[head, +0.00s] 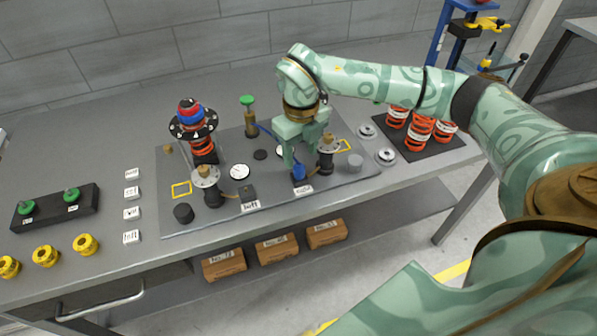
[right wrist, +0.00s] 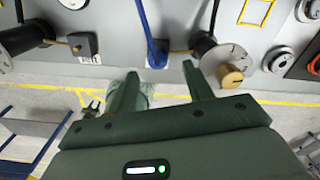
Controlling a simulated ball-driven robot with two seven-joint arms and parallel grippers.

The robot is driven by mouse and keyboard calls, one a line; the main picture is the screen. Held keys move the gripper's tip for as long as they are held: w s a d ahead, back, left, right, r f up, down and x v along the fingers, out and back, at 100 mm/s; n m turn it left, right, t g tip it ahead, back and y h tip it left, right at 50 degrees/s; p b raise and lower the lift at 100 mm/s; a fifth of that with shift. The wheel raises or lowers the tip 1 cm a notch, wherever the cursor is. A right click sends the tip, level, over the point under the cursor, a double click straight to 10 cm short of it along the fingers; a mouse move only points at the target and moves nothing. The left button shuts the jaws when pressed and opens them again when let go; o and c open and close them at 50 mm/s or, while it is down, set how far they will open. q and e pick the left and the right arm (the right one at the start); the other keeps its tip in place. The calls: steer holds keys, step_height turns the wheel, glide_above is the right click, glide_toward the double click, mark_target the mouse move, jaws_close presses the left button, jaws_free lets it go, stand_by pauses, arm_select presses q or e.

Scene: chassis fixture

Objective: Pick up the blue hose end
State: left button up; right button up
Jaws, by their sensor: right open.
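The blue hose end (head: 299,173) sits low on the grey fixture plate (head: 225,218), beside the right black post with a brass top (head: 326,150). It also shows in the right wrist view (right wrist: 157,55), with the blue hose (right wrist: 145,18) running up from it. My right gripper (head: 304,160) points down over it, fingers apart and empty. In the right wrist view the blue end lies beyond and between the two fingertips (right wrist: 160,72). Whether the fingers are level with it I cannot tell. My left gripper is not in view.
The brass-topped post (right wrist: 222,60) stands close to one fingertip. A spring stack with a red and blue top (head: 190,115) stands on the left of the plate. A green-topped post (head: 249,115) is behind. Orange springs (head: 420,130) stand on a dark mat at right.

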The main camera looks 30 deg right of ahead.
mark_target(299, 166)
step_height(299, 166, down, 6)
steer(key=shift+w+a+r+b, duration=0.15)
steer(key=shift+r+b, duration=0.1)
steer(key=shift+b, duration=0.4)
jaws_close()
steer(key=shift+r, duration=0.2)
